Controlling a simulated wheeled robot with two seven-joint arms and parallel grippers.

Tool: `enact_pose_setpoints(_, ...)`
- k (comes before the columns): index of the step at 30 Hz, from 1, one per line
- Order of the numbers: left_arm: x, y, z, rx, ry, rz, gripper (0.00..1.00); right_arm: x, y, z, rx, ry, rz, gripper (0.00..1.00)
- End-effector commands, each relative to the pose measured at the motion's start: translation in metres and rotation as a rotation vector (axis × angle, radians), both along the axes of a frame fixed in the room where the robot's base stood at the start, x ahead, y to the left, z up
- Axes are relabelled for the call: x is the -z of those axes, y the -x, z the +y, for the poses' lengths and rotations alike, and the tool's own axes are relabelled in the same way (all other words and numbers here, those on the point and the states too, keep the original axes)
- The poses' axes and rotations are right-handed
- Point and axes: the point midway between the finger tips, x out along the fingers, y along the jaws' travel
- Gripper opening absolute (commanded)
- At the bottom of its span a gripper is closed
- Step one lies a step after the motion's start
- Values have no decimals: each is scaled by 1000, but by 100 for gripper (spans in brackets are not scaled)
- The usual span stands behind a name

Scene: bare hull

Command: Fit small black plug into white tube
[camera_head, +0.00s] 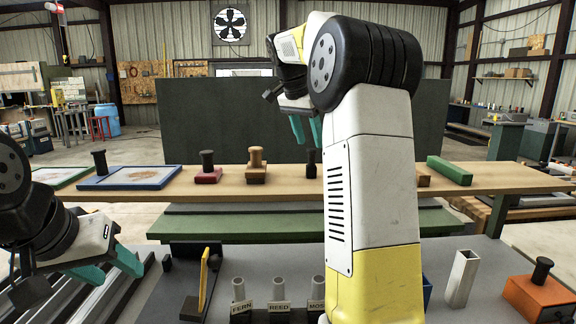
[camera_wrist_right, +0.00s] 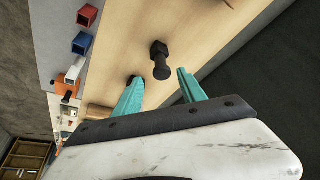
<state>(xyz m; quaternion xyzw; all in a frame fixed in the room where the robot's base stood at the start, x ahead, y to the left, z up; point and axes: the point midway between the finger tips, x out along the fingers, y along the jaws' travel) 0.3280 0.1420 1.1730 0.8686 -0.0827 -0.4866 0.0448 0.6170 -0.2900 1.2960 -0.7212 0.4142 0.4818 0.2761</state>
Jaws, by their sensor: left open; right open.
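A small black plug (camera_head: 311,163) stands on the wooden bench (camera_head: 490,180), below my right gripper (camera_head: 307,128). In the right wrist view, a black plug (camera_wrist_right: 160,60) shows in line with the gap between the two open teal fingers (camera_wrist_right: 160,77), with nothing held. A pale square tube (camera_head: 462,278), which looks like the white tube, stands upright at the right of the near grey table; my right arm hides part of that table. My left gripper (camera_head: 118,268) is open and empty above the left of the near table.
A rack with labelled tubes (camera_head: 280,292) stands at the near middle. An orange block (camera_head: 540,295) with a black knob is at the right. On the bench are a blue-framed tray (camera_head: 115,182), a red block (camera_head: 208,176), a wooden block (camera_head: 256,174) and a green bar (camera_head: 450,170).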

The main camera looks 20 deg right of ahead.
Motion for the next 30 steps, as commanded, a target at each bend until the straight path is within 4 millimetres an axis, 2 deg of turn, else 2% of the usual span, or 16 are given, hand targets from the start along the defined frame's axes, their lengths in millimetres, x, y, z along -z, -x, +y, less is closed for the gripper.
enact_pose_setpoints(10,0,0,0,0,0,0,48,45,-12,-12,-1,-1,2,48)
enact_pose_setpoints(20,0,0,0,0,0,0,48,51,-14,-15,-3,-1,-1,48)
enact_pose_setpoints(27,0,0,0,0,0,0,48,51,-14,-15,-3,-1,-1,1)
enact_pose_setpoints(30,0,0,0,0,0,0,48,51,-14,-15,-3,-1,-1,0)
